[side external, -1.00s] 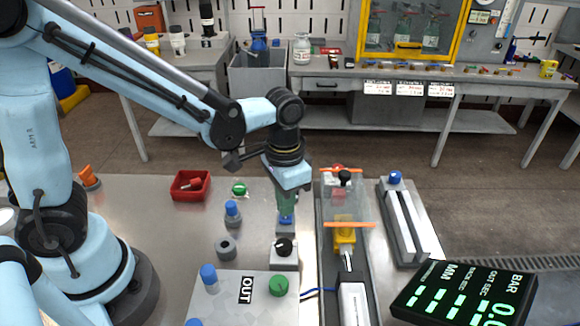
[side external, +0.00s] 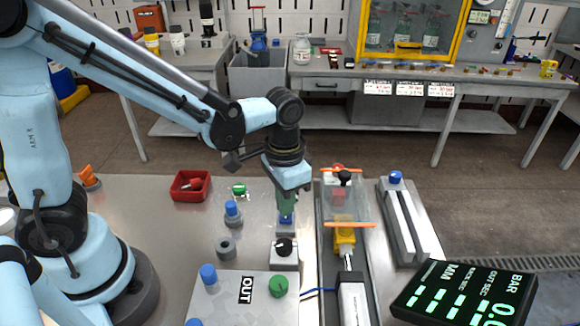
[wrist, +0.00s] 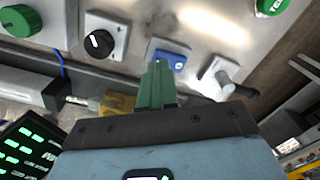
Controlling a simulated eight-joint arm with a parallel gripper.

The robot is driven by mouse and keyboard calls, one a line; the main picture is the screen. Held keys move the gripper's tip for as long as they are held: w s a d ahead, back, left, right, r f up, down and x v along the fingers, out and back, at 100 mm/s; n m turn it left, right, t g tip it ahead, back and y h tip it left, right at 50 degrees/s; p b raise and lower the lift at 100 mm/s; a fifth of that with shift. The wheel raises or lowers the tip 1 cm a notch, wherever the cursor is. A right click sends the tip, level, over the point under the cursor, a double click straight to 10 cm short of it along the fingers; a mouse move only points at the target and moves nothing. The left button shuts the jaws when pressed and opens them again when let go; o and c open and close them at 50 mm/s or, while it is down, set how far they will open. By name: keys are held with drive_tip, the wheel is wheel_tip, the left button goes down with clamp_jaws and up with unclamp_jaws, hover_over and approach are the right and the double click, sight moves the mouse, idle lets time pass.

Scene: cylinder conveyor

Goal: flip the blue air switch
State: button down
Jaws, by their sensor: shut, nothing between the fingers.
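The blue air switch (wrist: 170,61) shows in the wrist view as a blue rocker on a small grey box, just beyond my fingertips. It also shows in the side view (side external: 286,220), low under my gripper and partly hidden by it. My gripper (side external: 286,206) points down with its green fingers together and nothing between them. In the wrist view the closed green fingertips (wrist: 157,72) overlap the lower left edge of the switch. I cannot tell whether they touch it.
A box with a black knob (side external: 284,247) stands just in front of the switch. A clear-covered conveyor rig (side external: 333,200) with orange bars stands close on the right. A red tray (side external: 190,185) and a blue-capped cylinder (side external: 233,213) are to the left. A lit display (side external: 465,297) is front right.

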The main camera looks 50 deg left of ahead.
sight(286, 218)
drive_tip(key=shift+f, duration=0.95)
idle(0.6)
drive_tip(key=shift+r, duration=3.5)
drive_tip(key=s+a+r+n+t, duration=0.3)
drive_tip(key=a+t, duration=0.4)
drive_tip(key=a, duration=0.1)
drive_tip(key=shift+s+a+r, duration=0.25)
drive_tip(key=shift+a+r, duration=0.05)
drive_tip(key=shift+r, duration=0.1)
drive_tip(key=w+d+r+m+g+h, duration=0.2)
drive_tip(key=d+r+m+g, duration=0.1)
drive_tip(key=m, duration=0.6)
drive_tip(key=shift+w+d+g, duration=0.25)
drive_tip(key=shift+d+g, duration=0.55)
drive_tip(key=shift+g, duration=0.1)
